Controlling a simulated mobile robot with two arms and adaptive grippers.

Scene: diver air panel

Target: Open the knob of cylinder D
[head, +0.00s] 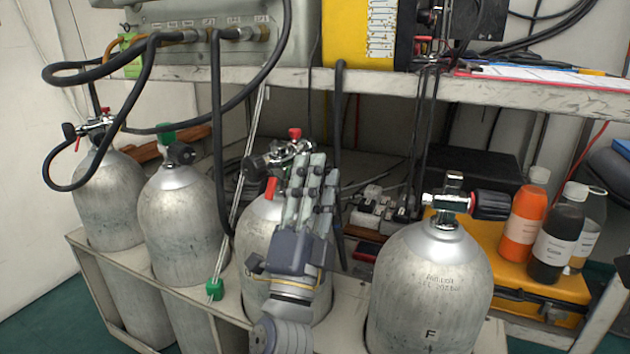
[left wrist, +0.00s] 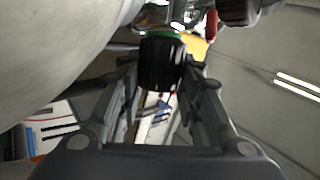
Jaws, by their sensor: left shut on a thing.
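The third grey cylinder (head: 258,218) from the left stands in the rack, partly hidden behind my left gripper. Its letter cannot be read, so I cannot confirm that it is D. Its silver valve (head: 285,152) has red parts and shows beside my fingers. My left gripper (head: 313,165) is at the valve's right side in the head view. In the left wrist view, a ribbed black knob (left wrist: 161,62) with a green ring sits between the fingers, which are shut on it. The knob is hidden behind the gripper in the head view. My right gripper is not in view.
A cylinder marked F (head: 430,290) stands close on the right, with a black knob (head: 491,205). Two cylinders stand left, the nearer one (head: 180,225) with a hanging hose (head: 216,140) beside it. A shelf edge (head: 400,87) crosses above. Bottles (head: 525,220) stand at right.

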